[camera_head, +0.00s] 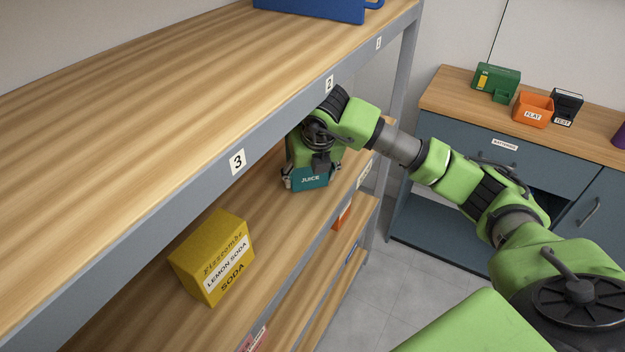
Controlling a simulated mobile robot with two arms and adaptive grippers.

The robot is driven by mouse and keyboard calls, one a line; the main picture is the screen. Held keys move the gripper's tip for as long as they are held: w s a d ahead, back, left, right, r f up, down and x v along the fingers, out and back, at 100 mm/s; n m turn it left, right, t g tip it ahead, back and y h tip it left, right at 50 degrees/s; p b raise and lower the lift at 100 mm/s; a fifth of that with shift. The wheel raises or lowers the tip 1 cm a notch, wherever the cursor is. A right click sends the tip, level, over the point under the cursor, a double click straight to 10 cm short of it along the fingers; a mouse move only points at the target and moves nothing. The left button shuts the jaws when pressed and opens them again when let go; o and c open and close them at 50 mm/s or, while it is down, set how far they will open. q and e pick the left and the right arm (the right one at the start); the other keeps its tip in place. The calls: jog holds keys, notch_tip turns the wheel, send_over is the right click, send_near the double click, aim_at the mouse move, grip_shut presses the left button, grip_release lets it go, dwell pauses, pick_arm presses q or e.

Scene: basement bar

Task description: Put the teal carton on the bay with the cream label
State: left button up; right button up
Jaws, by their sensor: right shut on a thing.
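A small teal carton (311,181) marked JUICE is over the middle wooden shelf (290,225), under the shelf board numbered 2 and 3. My right gripper (309,171) is shut on the carton from above, with a finger on each side. I cannot tell whether the carton's base touches the shelf. A cream label (365,173) is on that shelf's front edge, to the right of the carton; its writing is too small to read. My left gripper is not in view.
A yellow lemon soda box (213,257) stands on the same shelf, nearer. A red-and-white label (254,340) is on the near shelf edge. A blue container (310,8) stands on the top shelf. A cabinet (465,100) at right holds several items.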

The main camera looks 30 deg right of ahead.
jog(key=shift+w+d+r, duration=0.15)
jog(key=shift+w, duration=0.45)
jog(key=shift+w+d+r, duration=0.1)
jog(key=shift+w, duration=0.5)
jog(key=shift+w+d+f+p, duration=0.1)
jog(key=shift+w+f+p, duration=0.15)
jog(key=shift+p, duration=0.2)
jog(key=shift+f, duration=0.55)
jog(key=o, duration=2.1)
jog(key=shift+s+f, duration=0.1)
jog(key=shift+f, duration=0.1)
jog(key=shift+s, duration=0.1)
